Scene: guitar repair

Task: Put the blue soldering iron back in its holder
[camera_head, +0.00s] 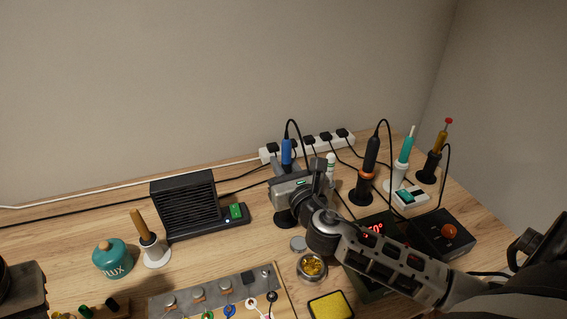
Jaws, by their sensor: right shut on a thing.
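The blue soldering iron (287,150) stands upright at the back of the bench, its black cable arching from its top. My right gripper (286,170) is shut on it at the lower part of the blue handle. The iron's lower end is hidden behind the gripper. A black round holder base (284,219) shows directly below the gripper. The rest of this holder is hidden, so I cannot tell how far the iron is inside it. My left gripper is not in view.
A white power strip (310,143) lies behind. To the right stand a black-and-orange iron (370,155) and a teal iron (405,150) in holders. A black fan unit (185,203) is left. A brass wool pot (312,267) and yellow sponge (331,307) are in front.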

